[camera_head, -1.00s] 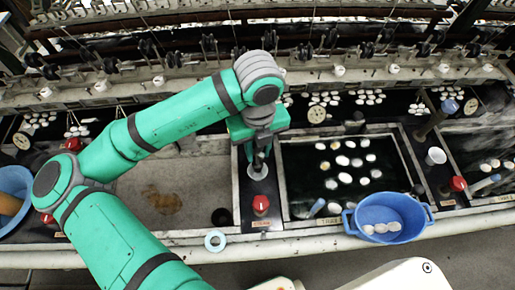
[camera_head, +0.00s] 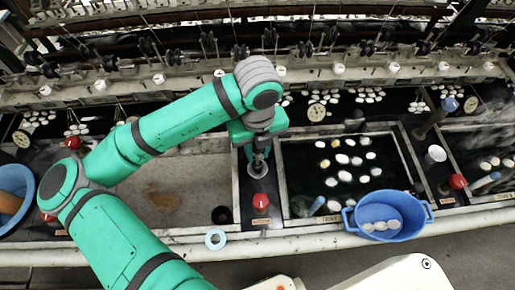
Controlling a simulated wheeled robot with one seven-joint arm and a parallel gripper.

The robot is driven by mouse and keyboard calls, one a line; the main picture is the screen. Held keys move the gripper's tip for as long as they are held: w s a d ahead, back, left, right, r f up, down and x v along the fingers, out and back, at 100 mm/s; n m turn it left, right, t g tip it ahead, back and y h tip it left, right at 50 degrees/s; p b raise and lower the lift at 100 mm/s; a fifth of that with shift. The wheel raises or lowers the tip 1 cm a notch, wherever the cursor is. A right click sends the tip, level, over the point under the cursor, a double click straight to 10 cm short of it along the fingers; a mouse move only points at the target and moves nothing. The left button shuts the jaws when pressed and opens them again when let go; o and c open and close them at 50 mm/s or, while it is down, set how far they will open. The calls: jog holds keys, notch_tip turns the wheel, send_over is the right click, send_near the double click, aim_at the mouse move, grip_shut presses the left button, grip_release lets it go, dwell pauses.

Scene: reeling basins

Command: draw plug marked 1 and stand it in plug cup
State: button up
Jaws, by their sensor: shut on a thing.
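My gripper (camera_head: 258,158) points down over the dark divider between the two middle basins. It is shut on a slim grey piece that looks like the plug (camera_head: 259,163); the jaws and wrist hide most of it, and no mark can be read. Its lower end is at a pale round piece (camera_head: 258,171), probably the plug cup; whether it is inside or just above, I cannot tell. The left basin (camera_head: 190,170) looks drained, with a dark open drain hole (camera_head: 222,215) at its front right corner.
A red knob (camera_head: 261,200) stands just in front of my gripper. The right basin (camera_head: 290,190) holds dark water, several pale cocoons and a blue-grey plug (camera_head: 317,206). A blue tub (camera_head: 391,236), a pale ring (camera_head: 215,239) and a white cup (camera_head: 436,154) are nearby.

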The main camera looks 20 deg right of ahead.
jog(key=shift+w+f, duration=0.1)
jog(key=shift+f, duration=1.3)
dwell(1.3)
jog(key=o, duration=1)
jog(key=shift+c, duration=0.2)
notch_tip(320, 180, up, 11)
jog(key=shift+f, duration=0.1)
